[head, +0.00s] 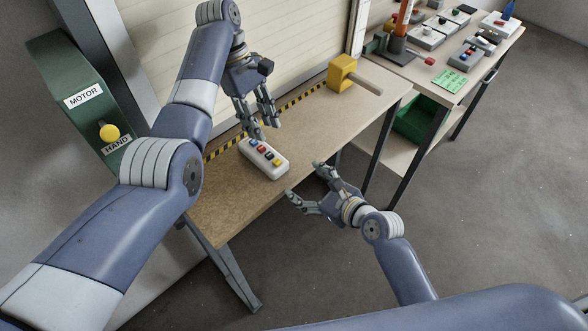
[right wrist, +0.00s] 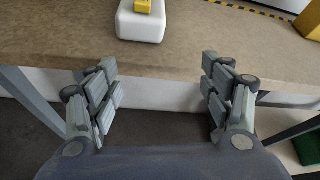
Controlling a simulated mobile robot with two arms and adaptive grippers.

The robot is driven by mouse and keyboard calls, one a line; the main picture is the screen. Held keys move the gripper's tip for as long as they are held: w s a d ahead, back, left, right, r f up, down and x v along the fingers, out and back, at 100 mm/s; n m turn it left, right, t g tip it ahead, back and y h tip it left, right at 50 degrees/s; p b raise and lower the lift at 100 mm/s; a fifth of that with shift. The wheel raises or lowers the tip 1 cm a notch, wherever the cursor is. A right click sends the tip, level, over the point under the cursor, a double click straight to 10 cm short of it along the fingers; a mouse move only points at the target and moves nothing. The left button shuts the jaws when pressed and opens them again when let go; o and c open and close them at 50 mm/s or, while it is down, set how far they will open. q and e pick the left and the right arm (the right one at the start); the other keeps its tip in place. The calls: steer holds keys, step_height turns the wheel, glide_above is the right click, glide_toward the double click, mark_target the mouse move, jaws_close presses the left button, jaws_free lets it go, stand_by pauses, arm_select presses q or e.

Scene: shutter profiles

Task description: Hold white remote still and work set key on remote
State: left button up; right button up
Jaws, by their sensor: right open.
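The white remote (head: 268,168) lies on the wooden bench top, with blue, red, black and yellow keys in a row. Its near end with the yellow key also shows at the top of the right wrist view (right wrist: 141,27). I cannot read which key is the set key. My left gripper (head: 267,128) is above the remote's far end, its fingers pointing down and apart, nothing between them. I cannot tell whether a fingertip touches the remote. My right gripper (head: 304,181) is open and empty off the bench's front edge, its fingers facing the remote.
The bench top (head: 226,194) is bare around the remote. A yellow block (head: 341,73) with a rod is at its far end, and a striped strip runs along the shutter. A green motor housing (head: 60,95) stands left. A second table holds several control boxes, with a green crate (head: 415,118) below.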

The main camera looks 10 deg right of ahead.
steer(key=m+y, duration=0.1)
steer(key=m, duration=0.1)
glide_toward(272, 158)
steer(key=shift+w+a+f, duration=0.2)
steer(key=shift+w+f, duration=0.45)
steer(key=shift+f, duration=0.1)
steer(key=shift+w+a+r+y, duration=0.1)
steer(key=shift+a+r+y, duration=0.1)
steer(key=shift+y, duration=0.1)
steer(key=x, duration=1)
steer(key=shift+w+a, duration=0.1)
steer(key=shift+w, duration=0.15)
steer(key=shift+c, duration=0.5)
steer(key=c, duration=1.2)
arm_select(q)
jaws_close()
arm_select(e)
steer(key=shift+o, duration=0.2)
